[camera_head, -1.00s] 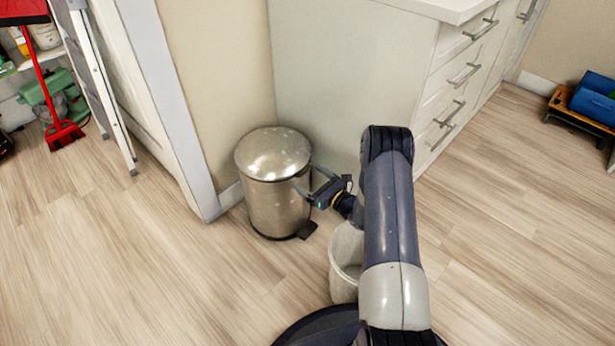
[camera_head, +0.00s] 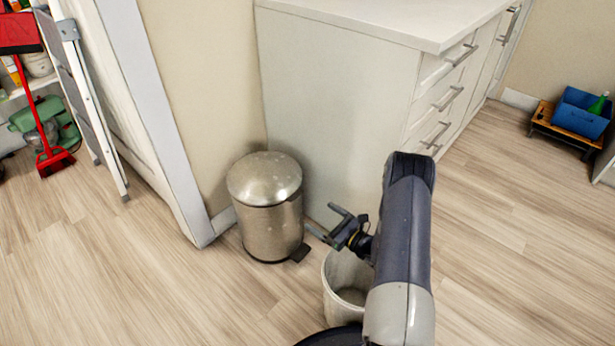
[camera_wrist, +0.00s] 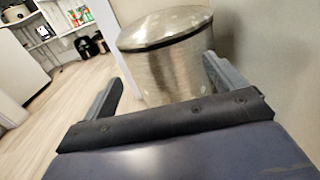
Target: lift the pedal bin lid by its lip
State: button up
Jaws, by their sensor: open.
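The pedal bin (camera_head: 271,226) is a brushed steel cylinder standing upright near the wall corner, beside the white cabinet's side. Its domed lid (camera_head: 264,178) is shut. A dark pedal (camera_head: 300,253) sticks out at its foot. My gripper (camera_head: 325,222) is to the right of the bin, below lid height, apart from it and empty. In the wrist view the bin body (camera_wrist: 172,78) shows beyond the two spread fingers, with the lid (camera_wrist: 163,27) above and its dark rim seam visible. The lower bin is hidden behind my gripper there.
An open pale waste basket (camera_head: 346,285) stands beneath my arm. The white drawer cabinet (camera_head: 330,110) rises behind the bin. A door frame (camera_head: 165,130) and stepladder (camera_head: 85,95) are at left. A blue crate (camera_head: 577,112) sits at far right. Floor in front of the bin is clear.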

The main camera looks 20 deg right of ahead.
jog(key=b+x, duration=0.2)
jog(key=x, duration=0.8)
jog(key=shift+f+b, duration=0.1)
jog(key=shift+b, duration=0.3)
jog(key=p, duration=0.2)
send_near(291, 196)
jog(key=shift+d+f, duration=0.2)
jog(key=shift+d, duration=0.05)
